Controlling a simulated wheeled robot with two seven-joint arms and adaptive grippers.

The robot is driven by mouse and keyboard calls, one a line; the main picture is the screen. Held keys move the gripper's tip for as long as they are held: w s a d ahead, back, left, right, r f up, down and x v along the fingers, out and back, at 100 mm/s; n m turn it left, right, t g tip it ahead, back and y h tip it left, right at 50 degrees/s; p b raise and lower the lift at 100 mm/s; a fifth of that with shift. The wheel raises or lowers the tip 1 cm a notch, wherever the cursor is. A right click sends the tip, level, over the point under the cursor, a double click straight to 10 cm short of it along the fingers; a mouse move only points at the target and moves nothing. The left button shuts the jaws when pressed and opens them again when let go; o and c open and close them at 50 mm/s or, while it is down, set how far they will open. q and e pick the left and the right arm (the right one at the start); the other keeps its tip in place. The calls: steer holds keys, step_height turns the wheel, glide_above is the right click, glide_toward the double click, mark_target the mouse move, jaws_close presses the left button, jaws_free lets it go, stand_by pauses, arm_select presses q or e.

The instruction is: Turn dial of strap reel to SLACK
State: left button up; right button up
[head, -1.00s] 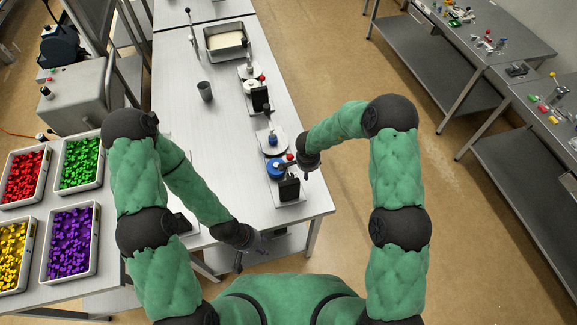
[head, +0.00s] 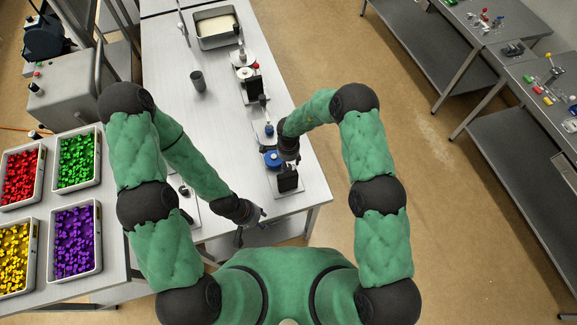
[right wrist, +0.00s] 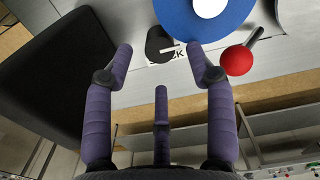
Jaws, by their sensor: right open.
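The strap reel is a blue disc with a white hub; in the head view the blue reel (head: 271,158) sits near the front right of the table. In the right wrist view the blue reel (right wrist: 182,16) is at the top. A small black dial (right wrist: 158,42) with a white pointer line lies beside it, over a partly hidden label ending in "K". My right gripper (right wrist: 160,52) is open, its fingertips on either side of the dial, with no clear contact. In the head view my right gripper (head: 290,158) is beside the reel. My left gripper (head: 262,214) hangs near the table's front edge; its jaws are unclear.
A red ball lever (right wrist: 237,60) is right of the dial. A black block (right wrist: 58,80) is on the left, also seen in the head view (head: 288,181). Other stations stand behind along the table. A dark cup (head: 198,82) stands left; nearby tabletop is clear.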

mark_target(288, 167)
steer(key=shift+f, duration=2.45)
jaws_close()
